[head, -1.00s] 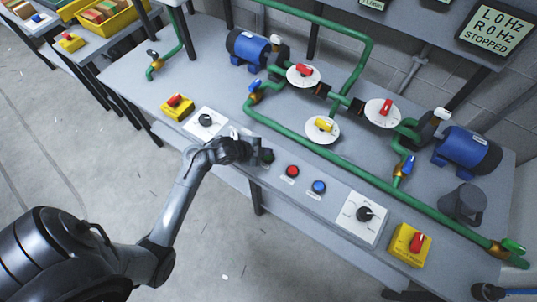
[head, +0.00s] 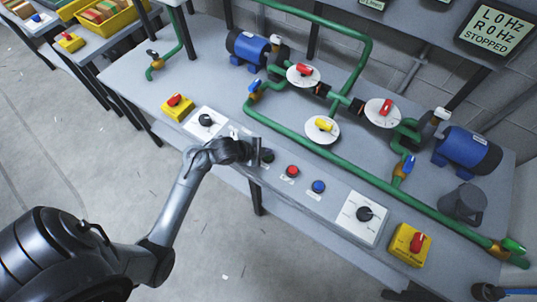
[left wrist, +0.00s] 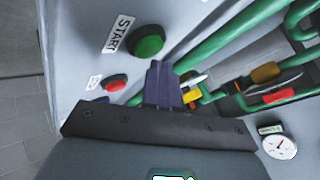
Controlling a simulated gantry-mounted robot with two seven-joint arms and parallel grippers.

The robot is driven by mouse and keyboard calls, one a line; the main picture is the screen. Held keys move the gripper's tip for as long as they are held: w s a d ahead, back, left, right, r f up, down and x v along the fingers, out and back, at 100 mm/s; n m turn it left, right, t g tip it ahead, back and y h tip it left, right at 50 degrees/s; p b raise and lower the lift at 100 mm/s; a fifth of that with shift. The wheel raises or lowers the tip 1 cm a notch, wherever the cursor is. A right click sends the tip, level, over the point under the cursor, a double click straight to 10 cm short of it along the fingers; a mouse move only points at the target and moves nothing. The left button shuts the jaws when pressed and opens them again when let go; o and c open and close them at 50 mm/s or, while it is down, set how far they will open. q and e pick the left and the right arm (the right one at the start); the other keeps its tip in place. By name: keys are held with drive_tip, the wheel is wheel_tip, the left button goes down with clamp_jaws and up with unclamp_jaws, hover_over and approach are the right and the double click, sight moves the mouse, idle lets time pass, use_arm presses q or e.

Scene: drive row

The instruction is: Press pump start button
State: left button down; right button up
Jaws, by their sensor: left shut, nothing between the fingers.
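The green start button (left wrist: 149,41) sits beside a START label (left wrist: 119,35) in the left wrist view. In the head view the green button (head: 268,156) is small and partly hidden by my left gripper (head: 257,152). My left gripper is shut and empty, at the bench's front panel just left of the button. In the left wrist view the shut fingertips (left wrist: 164,68) show below and right of the button, apart from it in the picture. The gap in depth is hard to tell. My right gripper is not in view.
A red button (head: 292,171) and a blue button (head: 319,187) lie to the right, then a black dial (head: 364,214). Another dial (head: 206,120) is to the left. Green pipes (head: 345,160) run behind. The display (head: 494,31) reads L 0 Hz, R 0 Hz, STOPPED.

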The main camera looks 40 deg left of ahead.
use_arm(q)
drive_tip(key=shift+f, duration=0.45)
idle(0.4)
drive_tip(key=shift+r+p, duration=0.55)
drive_tip(key=shift+p, duration=0.05)
idle(0.3)
wheel_tip(320, 180, up, 6)
drive_tip(key=p, duration=0.6)
idle(0.4)
drive_tip(key=shift+s+f, duration=0.1)
